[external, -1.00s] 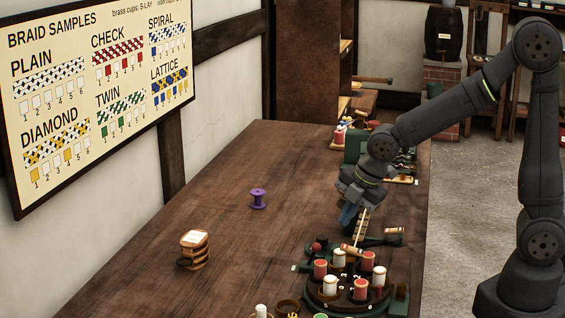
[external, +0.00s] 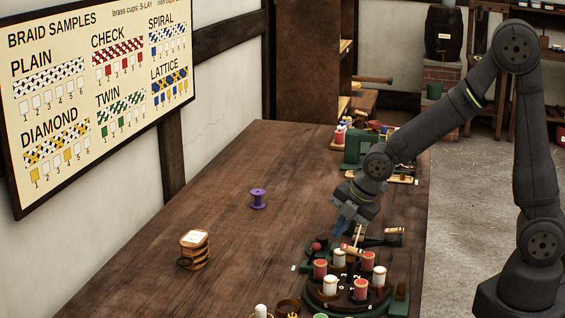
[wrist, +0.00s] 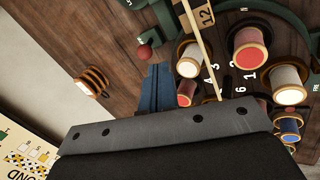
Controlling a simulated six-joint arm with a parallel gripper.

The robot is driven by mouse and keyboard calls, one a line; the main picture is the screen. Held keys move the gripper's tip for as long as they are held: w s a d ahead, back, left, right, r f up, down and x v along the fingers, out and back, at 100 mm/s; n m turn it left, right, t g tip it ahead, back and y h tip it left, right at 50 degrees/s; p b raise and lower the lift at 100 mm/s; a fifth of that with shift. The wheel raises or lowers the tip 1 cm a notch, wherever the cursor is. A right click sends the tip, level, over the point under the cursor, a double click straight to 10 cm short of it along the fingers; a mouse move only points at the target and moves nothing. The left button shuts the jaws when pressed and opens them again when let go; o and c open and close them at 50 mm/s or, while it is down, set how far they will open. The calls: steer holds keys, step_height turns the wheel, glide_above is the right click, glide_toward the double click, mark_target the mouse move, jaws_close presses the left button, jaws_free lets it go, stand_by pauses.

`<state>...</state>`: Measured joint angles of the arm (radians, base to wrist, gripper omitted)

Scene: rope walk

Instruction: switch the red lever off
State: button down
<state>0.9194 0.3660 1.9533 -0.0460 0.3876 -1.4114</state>
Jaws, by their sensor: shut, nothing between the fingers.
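The red lever's round red knob (external: 317,246) shows at the left of the green braiding machine (external: 312,291) on the bench. In the wrist view the red knob (wrist: 144,52) sits just beyond and left of my fingertips, apart from them in the picture. My gripper (external: 338,232) is shut and empty, pointing down above the machine's back edge, to the right of the knob. Its blue fingers (wrist: 157,80) are together in the wrist view. The lever's shaft is hard to make out, and its white label marks are too small to read.
Red and white bobbins (external: 360,289) stand on the machine close to my gripper. A pale rod (wrist: 200,45) crosses beside my fingers in the wrist view.

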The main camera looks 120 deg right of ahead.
mark_target(314, 244)
steer(key=shift+x, duration=2.8)
steer(key=shift+w+d+r, duration=0.15)
steer(key=shift+w+d, duration=0.05)
steer(key=shift+w+d+r+g+y, duration=0.1)
steer(key=shift+g+y, duration=0.2)
steer(key=shift+w+d+r+g+y, duration=0.2)
steer(key=shift+w+d+g+y, duration=0.1)
steer(key=shift+g+y, duration=0.1)
steer(key=shift+w+d+r+g+y, duration=0.2)
steer(key=shift+w+d+g+y, duration=0.25)
steer(key=shift+g+y, duration=0.15)
steer(key=shift+w+d+r+g+y, duration=0.2)
steer(key=shift+w+d+g+y, duration=0.25)
steer(key=shift+g+y, duration=0.15)
steer(key=shift+w+d, duration=0.65)
steer(key=shift+w+d+r, duration=0.1)
steer(key=shift+w+d, duration=0.05)
steer(key=shift+w, duration=0.05)
